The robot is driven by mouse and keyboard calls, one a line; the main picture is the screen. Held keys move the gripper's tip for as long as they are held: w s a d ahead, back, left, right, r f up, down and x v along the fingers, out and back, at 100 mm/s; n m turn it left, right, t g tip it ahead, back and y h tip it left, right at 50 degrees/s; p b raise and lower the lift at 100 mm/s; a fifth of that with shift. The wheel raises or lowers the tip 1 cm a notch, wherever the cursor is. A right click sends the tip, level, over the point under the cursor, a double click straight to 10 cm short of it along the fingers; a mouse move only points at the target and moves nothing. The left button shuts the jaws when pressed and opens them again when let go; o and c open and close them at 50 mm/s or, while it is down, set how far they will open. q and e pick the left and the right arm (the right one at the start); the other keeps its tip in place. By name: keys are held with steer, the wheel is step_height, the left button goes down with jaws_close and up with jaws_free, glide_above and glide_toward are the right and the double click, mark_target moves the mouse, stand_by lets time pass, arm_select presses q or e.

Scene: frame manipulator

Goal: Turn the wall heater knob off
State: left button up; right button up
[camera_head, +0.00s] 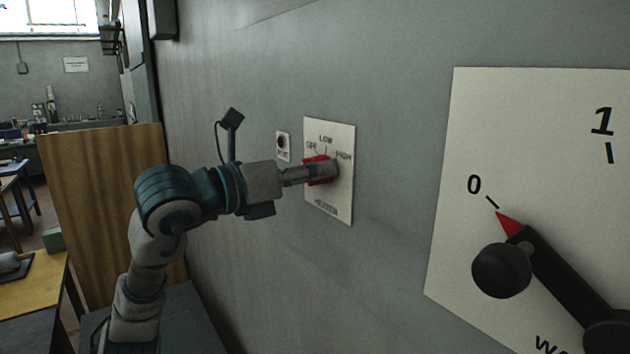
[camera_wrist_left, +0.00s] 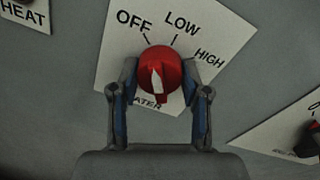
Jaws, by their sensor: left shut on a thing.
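The red heater knob (camera_wrist_left: 165,68) sits on a white wall plate (camera_wrist_left: 110,62) marked OFF, LOW and HIGH. In the left wrist view its white pointer (camera_wrist_left: 156,83) runs nearly upright in the picture, leaning slightly left at the top. I cannot tell exactly which mark it is set to. My left gripper (camera_wrist_left: 160,70) is shut on the knob, one finger on each side. In the head view, the left gripper (camera_head: 322,171) reaches the plate (camera_head: 343,200) from the left and hides much of the knob (camera_head: 312,160). My right gripper is not in view.
A small plate (camera_head: 283,146) is left of the heater plate. A large white panel (camera_head: 570,140) with a black lever (camera_head: 560,272) and red tip near 0 is on the right. A wooden board (camera_head: 100,200) and a yellow table (camera_head: 35,300) stand at left.

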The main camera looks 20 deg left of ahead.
arm_select(q)
steer(key=shift+f+n+b, duration=0.15)
steer(key=shift+n+b, duration=0.25)
steer(key=shift+n, duration=1.1)
steer(key=o, duration=1.1)
steer(key=shift+o, duration=0.2)
steer(key=shift+s+a, duration=0.15)
steer(key=shift+a, duration=0.2)
steer(key=shift+a, duration=0.1)
steer(key=v, duration=1.2)
steer(key=shift+a, duration=0.2)
